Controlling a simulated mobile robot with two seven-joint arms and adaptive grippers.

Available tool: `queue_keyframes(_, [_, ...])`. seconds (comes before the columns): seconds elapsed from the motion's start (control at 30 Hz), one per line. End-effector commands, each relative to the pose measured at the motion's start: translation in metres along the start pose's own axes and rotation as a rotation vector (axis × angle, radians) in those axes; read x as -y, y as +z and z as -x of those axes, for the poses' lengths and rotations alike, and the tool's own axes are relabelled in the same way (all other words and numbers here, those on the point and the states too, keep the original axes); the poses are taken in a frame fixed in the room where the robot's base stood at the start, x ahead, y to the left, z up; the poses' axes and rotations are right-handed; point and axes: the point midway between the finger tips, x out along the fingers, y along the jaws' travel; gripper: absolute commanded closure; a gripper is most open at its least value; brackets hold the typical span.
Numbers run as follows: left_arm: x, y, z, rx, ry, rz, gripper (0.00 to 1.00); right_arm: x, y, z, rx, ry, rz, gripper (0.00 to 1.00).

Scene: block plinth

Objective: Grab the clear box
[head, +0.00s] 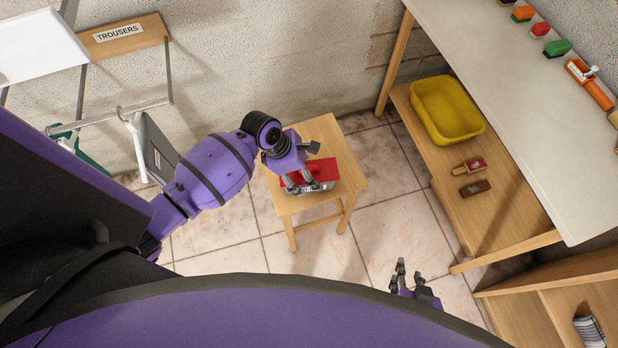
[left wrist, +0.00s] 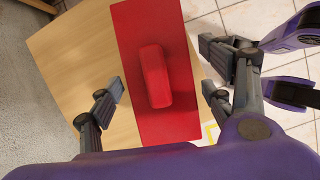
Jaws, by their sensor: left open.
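The clear box (head: 322,186) stands on a small wooden stool (head: 346,178), with a red lid (head: 322,170) on top. In the left wrist view, the red lid (left wrist: 135,35) has a raised red handle (left wrist: 155,75) and hides most of the box body. My left gripper (head: 302,168) is over the box, fingers pointing down. It also shows in the left wrist view (left wrist: 162,92), open, with fingers on both sides of the lid and gaps between them and the handle. My right gripper (head: 405,275) is empty and open, low in the head view, away from the stool.
A white-topped table (head: 520,95) at right has a lower shelf with a yellow basin (head: 448,110) and small items. A drying rack with a trousers sign (head: 118,32) stands at left. Tiled floor (head: 385,225) is clear between stool and table.

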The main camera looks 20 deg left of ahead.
Motion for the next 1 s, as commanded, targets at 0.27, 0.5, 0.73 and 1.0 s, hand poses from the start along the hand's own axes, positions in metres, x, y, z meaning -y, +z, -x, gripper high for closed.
queue_keyframes(0.27, [0.0,-0.001,-0.025,-0.001,0.0,0.0,0.27,-0.002,-0.002,-0.002,-0.006,0.001,0.004,0.69])
queue_keyframes(0.5, [-0.001,-0.001,-0.025,0.0,0.001,-0.001,0.27,-0.002,-0.003,-0.003,-0.008,0.001,0.008,0.69])
queue_keyframes(0.73, [-0.001,-0.001,-0.025,0.0,0.002,0.0,0.27,-0.003,-0.005,-0.003,-0.009,0.001,0.009,0.69])
queue_keyframes(1.0, [-0.001,-0.001,-0.027,0.001,0.002,-0.001,0.27,-0.002,-0.008,-0.002,-0.016,0.001,0.008,0.69])
